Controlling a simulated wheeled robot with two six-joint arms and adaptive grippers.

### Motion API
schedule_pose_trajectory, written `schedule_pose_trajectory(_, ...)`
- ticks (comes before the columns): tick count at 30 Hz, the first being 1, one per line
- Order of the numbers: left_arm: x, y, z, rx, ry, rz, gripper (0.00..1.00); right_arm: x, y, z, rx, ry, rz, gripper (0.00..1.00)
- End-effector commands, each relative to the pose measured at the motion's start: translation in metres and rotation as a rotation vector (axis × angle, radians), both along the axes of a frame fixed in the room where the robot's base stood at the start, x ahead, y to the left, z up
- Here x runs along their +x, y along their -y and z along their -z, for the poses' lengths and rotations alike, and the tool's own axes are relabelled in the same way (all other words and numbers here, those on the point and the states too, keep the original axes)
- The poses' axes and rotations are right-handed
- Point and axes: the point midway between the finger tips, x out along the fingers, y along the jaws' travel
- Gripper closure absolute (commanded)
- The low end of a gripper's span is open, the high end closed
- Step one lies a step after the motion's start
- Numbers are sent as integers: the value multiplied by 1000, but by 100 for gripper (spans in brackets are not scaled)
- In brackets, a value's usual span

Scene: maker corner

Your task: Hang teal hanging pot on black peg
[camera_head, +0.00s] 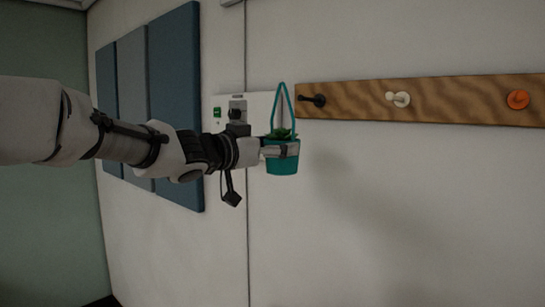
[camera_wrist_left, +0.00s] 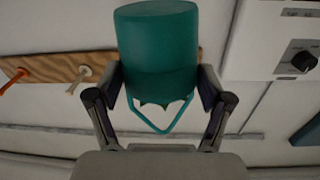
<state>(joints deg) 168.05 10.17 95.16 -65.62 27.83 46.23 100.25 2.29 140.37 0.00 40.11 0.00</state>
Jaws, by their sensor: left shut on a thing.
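The teal hanging pot (camera_head: 282,164) is upright with a green plant in it and a tall teal loop handle above. My left gripper (camera_head: 282,150) is shut on the pot near its rim. The left wrist view shows the pot (camera_wrist_left: 157,45) upside down in that picture, between the two fingers of the gripper (camera_wrist_left: 160,88). The black peg (camera_head: 318,100) is on the left end of a wooden board. In the head view the loop's top is just left of the peg and a little higher. I cannot tell the depth between them. The right gripper is out of view.
The wooden board (camera_head: 450,99) on the wall also bears a white peg (camera_head: 400,99) and an orange peg (camera_head: 517,99). A white panel with a knob (camera_wrist_left: 304,62) is on the wall beside the board. Blue wall panels (camera_head: 174,100) stand left. The wall below the board is clear.

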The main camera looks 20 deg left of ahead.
Motion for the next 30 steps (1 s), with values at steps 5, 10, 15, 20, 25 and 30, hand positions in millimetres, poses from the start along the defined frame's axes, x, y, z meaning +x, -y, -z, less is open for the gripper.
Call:
schedule_pose_trajectory(5, 7, 3, 4, 2, 2, -2, 72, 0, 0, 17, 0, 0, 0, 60)
schedule_pose_trajectory(10, 18, 7, 1, 2, 1, -3, 72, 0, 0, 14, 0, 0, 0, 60)
schedule_pose_trajectory(15, 29, 11, 3, 2, 1, -2, 72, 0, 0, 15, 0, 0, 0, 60)
schedule_pose_trajectory(20, 40, 15, 4, 1, 1, -2, 72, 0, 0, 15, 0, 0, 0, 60)
schedule_pose_trajectory(25, 51, 19, 4, 2, 1, -2, 72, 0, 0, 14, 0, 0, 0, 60)
schedule_pose_trajectory(30, 62, 23, 5, 0, 1, -2, 72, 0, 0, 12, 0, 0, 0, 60)
